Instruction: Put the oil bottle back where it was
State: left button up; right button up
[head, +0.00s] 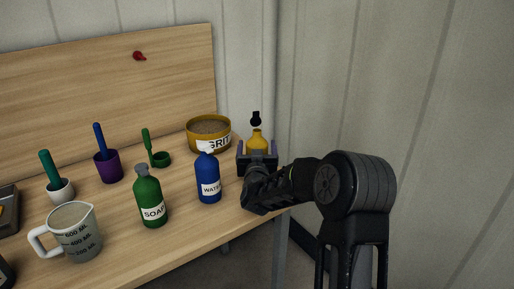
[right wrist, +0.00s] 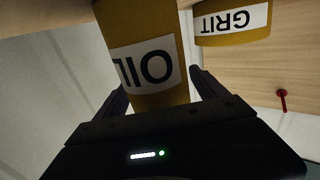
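The oil bottle (head: 257,136) is yellow with a black top and shows at the right end of the table in the head view. Its lower part is hidden behind my right gripper (head: 257,154). In the right wrist view the bottle (right wrist: 146,60), with its OIL label, fills the space between the two fingers of my right gripper (right wrist: 158,90). The fingers look shut on its sides, with no clear gap. I cannot tell whether its base touches the table. My left gripper is in neither view.
Left of the oil bottle on the table (head: 185,232) stand a blue water bottle (head: 208,178), the GRIT tub (head: 192,137) and a green soap bottle (head: 148,198). A measuring jug (head: 75,235) and brush cups (head: 108,168) stand farther left. A wall (head: 340,90) rises behind.

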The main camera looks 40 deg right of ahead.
jog(key=shift+s+a+r, duration=0.1)
jog(key=b+v, duration=0.1)
jog(key=v, duration=1)
jog(key=shift+s+a, duration=0.25)
jog(key=shift+s, duration=0.05)
